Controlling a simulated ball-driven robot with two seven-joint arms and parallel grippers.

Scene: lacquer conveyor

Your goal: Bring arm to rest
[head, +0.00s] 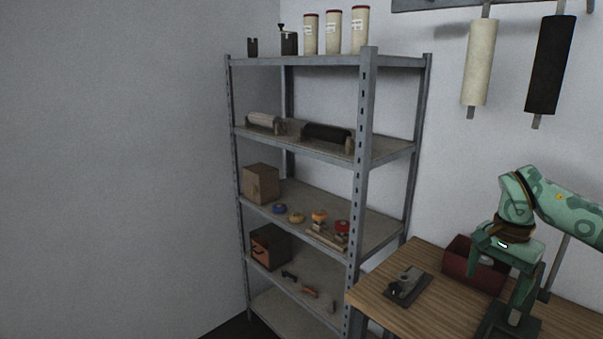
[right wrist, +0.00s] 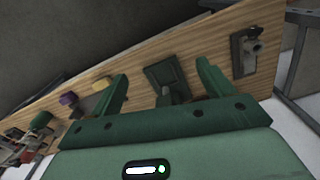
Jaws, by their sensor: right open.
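My right arm (head: 565,206), green, comes in from the right in the head view and bends down over the wooden workbench. My right gripper (head: 503,258) is above the bench, near the red box (head: 462,272). In the right wrist view the right gripper (right wrist: 162,80) has its two green fingers spread wide, with nothing held between them. A dark green piece (right wrist: 165,76) on the bench shows in the gap between the fingers. My left gripper is in neither view.
The wooden workbench (head: 440,300) bears a grey metal tool on a plate (head: 407,284). A grey metal shelf (head: 362,180) with canisters, rollers, boxes and small tools stands left of the bench. Two rollers, cream (head: 479,62) and black (head: 550,65), hang on the wall. The left is bare wall.

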